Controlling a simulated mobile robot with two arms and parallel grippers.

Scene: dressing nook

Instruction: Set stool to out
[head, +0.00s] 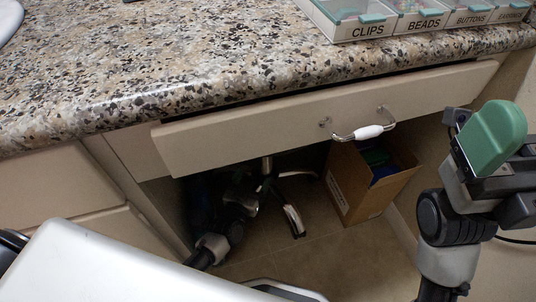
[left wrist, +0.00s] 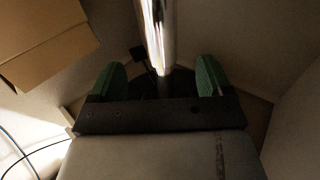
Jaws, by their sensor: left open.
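The stool (head: 293,219) stands under the counter in the head view. Its chrome column and some legs show; its seat is hidden behind the drawer front. My left gripper (head: 243,200) reaches under the counter beside the stool column, mostly in shadow. In the left wrist view, my left gripper (left wrist: 158,75) is open. The shiny stool column (left wrist: 155,30) stands between its green fingertips, with visible gaps on both sides. My right gripper (head: 492,138) is at the right of the head view, away from the stool. One green finger pad shows, and its opening is unclear.
A drawer (head: 235,135) with a white handle juts out above the stool. A cardboard box (head: 350,185) stands on the floor right of the stool; it also shows in the left wrist view (left wrist: 45,45). A labelled organizer (head: 365,30) sits on the speckled countertop (head: 180,50).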

